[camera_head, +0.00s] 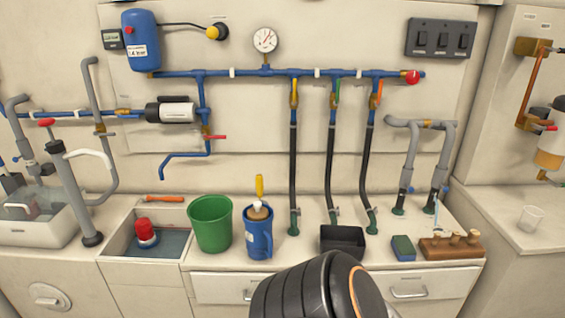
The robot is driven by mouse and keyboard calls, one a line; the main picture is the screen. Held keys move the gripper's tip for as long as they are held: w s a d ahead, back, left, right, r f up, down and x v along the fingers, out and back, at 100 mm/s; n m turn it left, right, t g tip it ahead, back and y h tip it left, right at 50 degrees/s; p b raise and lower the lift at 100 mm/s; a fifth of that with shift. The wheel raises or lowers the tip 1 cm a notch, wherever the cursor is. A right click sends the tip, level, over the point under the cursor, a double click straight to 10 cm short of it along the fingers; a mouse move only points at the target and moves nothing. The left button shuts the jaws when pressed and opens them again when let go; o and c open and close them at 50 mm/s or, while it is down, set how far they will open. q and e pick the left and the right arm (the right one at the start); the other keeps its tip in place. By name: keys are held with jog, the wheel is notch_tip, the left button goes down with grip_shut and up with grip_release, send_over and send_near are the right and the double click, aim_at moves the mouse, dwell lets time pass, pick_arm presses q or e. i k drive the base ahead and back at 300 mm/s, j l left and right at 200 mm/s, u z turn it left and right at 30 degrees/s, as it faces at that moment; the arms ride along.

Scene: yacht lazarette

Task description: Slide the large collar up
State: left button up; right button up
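I cannot tell for certain which part is the large collar. Neither gripper is in view. A dark rounded part of mine with an orange rim fills the bottom middle and hides some of the drawer fronts.
The counter holds a sink with a red-topped object (146,232), a green bucket (210,223), a blue jug (258,238), a black tray (342,242), a sponge (403,248) and a wooden block (452,247). Three black hoses (331,165) hang from the blue pipe (240,73).

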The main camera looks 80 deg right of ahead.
aim_at(437, 181)
jog(key=z, duration=3.65)
jog(key=i+l+u, duration=0.15)
jog(key=u, duration=0.7)
jog(key=i+l+u, duration=0.35)
jog(key=l, duration=0.2)
jog(key=l+u, duration=0.15)
jog(key=l, duration=0.15)
